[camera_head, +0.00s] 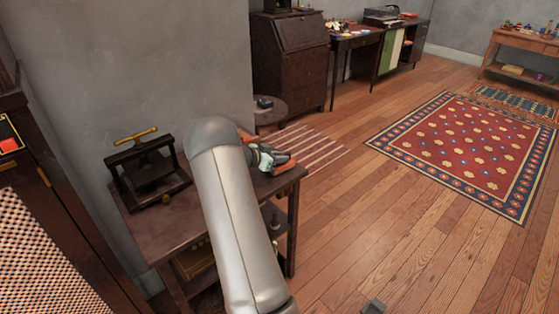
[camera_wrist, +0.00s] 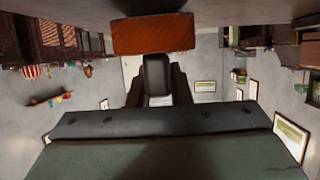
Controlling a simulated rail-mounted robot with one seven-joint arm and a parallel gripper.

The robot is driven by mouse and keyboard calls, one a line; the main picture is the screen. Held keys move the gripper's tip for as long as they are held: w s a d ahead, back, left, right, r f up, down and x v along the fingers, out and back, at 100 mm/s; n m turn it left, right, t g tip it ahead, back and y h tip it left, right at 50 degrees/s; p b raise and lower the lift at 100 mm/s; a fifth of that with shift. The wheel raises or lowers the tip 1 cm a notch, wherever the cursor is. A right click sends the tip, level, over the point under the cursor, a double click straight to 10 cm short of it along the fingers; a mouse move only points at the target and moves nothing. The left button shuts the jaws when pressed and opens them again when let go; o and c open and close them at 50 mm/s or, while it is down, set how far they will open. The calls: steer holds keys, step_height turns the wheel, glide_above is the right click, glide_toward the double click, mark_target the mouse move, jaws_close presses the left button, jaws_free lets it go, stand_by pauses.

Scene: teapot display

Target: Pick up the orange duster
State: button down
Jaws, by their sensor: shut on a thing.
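The orange duster (camera_wrist: 153,34) shows in the wrist view as a brownish-orange block at the top middle, just beyond my fingertips. My gripper (camera_wrist: 157,66) is shut on it, with a dark piece between the two dark fingers. In the head view my pale arm reaches over the small dark wooden table (camera_head: 165,222). Its end and red-orange parts show near the table's right edge, but my arm hides much there. I cannot tell the duster from these parts in that view, nor whether it touches the table.
A black press with a brass handle (camera_head: 147,165) stands on the table, left of my arm. A tall dark cabinet (camera_head: 60,225) is at the left. A small round table (camera_head: 268,112) and a bureau (camera_head: 290,60) stand behind. The wooden floor to the right is open, with a patterned rug (camera_head: 465,150).

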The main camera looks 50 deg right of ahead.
step_height(320, 180, up, 2)
steer(key=shift+r, duration=0.2)
steer(key=s+a+r+b, duration=0.1)
steer(key=s+a+r, duration=0.1)
steer(key=a+r, duration=0.3)
steer(key=s+a+r+b, duration=0.1)
steer(key=s+a+r, duration=0.2)
steer(key=a+r, duration=0.2)
steer(key=a, duration=0.3)
steer(key=shift+s+b, duration=0.25)
steer(key=shift+b, duration=0.05)
steer(key=c, duration=2)
jaws_free()
steer(key=shift+c, duration=0.2)
jaws_close()
